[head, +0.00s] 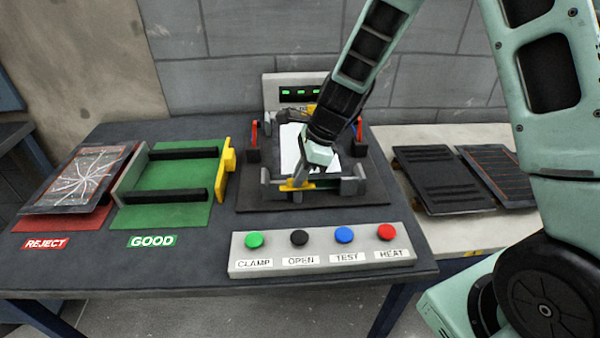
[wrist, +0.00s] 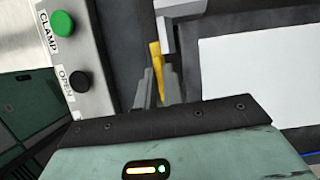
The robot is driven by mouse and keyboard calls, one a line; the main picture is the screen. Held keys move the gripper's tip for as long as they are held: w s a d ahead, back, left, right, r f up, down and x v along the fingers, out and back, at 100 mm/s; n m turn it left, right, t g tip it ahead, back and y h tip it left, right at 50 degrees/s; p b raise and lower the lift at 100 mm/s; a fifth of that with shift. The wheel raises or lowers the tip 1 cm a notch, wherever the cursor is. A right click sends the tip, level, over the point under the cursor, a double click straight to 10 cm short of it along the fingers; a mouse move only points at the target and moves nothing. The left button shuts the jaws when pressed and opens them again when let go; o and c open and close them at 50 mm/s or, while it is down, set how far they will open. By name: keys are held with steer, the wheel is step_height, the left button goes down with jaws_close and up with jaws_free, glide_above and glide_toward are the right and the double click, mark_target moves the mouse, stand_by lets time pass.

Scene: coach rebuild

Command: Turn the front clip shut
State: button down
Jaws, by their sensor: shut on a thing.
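The yellow front clip (head: 290,187) sits at the front edge of the dark test fixture (head: 375,192). In the head view my gripper (head: 303,176) reaches down onto it from above. In the wrist view the clip (wrist: 156,57) shows as a narrow yellow bar between my two grey fingers (wrist: 158,88), which are shut on it. A white sheet or panel (head: 292,150) lies in the fixture behind the clip, and my wrist hides part of it. The clip's exact angle is hard to tell behind my fingers.
A button box (head: 322,250) with green, black, blue and red buttons stands just in front of the fixture. A green GOOD rack (head: 165,212) and a red REJECT tray (head: 75,220) are at left. Dark panels (head: 440,180) lie on the pale table at right.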

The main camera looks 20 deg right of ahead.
steer(key=n+g+p, duration=0.1)
steer(key=n+p, duration=0.1)
steer(key=n+g+p, duration=0.1)
steer(key=n, duration=0.2)
steer(key=shift+w+r+n+p, duration=0.15)
steer(key=shift+n+p, duration=0.15)
steer(key=shift+p, duration=0.1)
steer(key=n+g+p, duration=0.1)
steer(key=n, duration=0.1)
steer(key=n+g+p, duration=0.1)
steer(key=n, duration=0.2)
steer(key=shift+w+h, duration=0.15)
steer(key=shift+h, duration=0.25)
steer(key=n+h, duration=0.1)
steer(key=n, duration=0.2)
steer(key=n+g+h+p, duration=0.1)
steer(key=n, duration=0.2)
steer(key=shift+w+a+n, duration=0.1)
steer(key=shift+a+n, duration=0.1)
steer(key=shift+n, duration=0.1)
steer(key=c, duration=1.5)
jaws_free()
steer(key=b+v, duration=0.1)
steer(key=v, duration=0.4)
steer(key=b+v, duration=0.1)
steer(key=v, duration=0.5)
steer(key=b+v, duration=0.1)
steer(key=v, duration=0.5)
steer(key=shift+w+a, duration=0.15)
steer(key=shift+w, duration=0.25)
